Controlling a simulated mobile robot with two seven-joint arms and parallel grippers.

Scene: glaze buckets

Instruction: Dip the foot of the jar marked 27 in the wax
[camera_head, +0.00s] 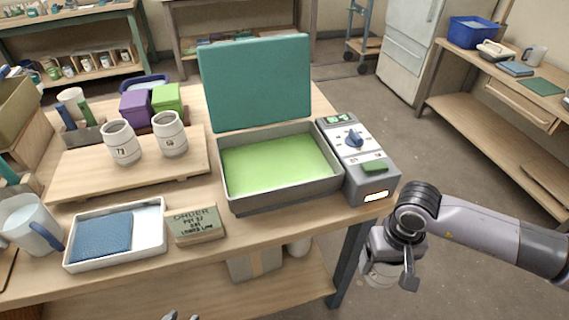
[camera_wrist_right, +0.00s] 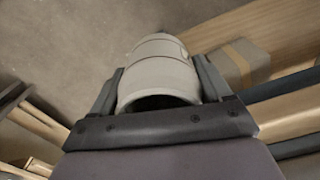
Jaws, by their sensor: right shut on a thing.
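My right gripper (camera_head: 390,262) is shut on a pale banded jar (camera_head: 380,278), held in the air off the right end of the table. The jar also shows in the right wrist view (camera_wrist_right: 160,68), between the two fingers. Its mark cannot be read. The wax bath is a grey rectangular pan (camera_head: 285,198) with light green wax (camera_head: 275,162), its teal lid (camera_head: 257,82) standing open behind. The held jar is apart from the bath, lower and to its right. Only small tips of my left gripper (camera_head: 182,316) show at the bottom edge.
A control box (camera_head: 357,150) with a blue dial adjoins the bath's right side. Two marked jars (camera_head: 121,142) (camera_head: 170,134) stand on a wooden board (camera_head: 75,180). An order sign (camera_head: 195,224), a white tray (camera_head: 155,232) with a blue pad, and a pitcher (camera_head: 28,225) stand in front.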

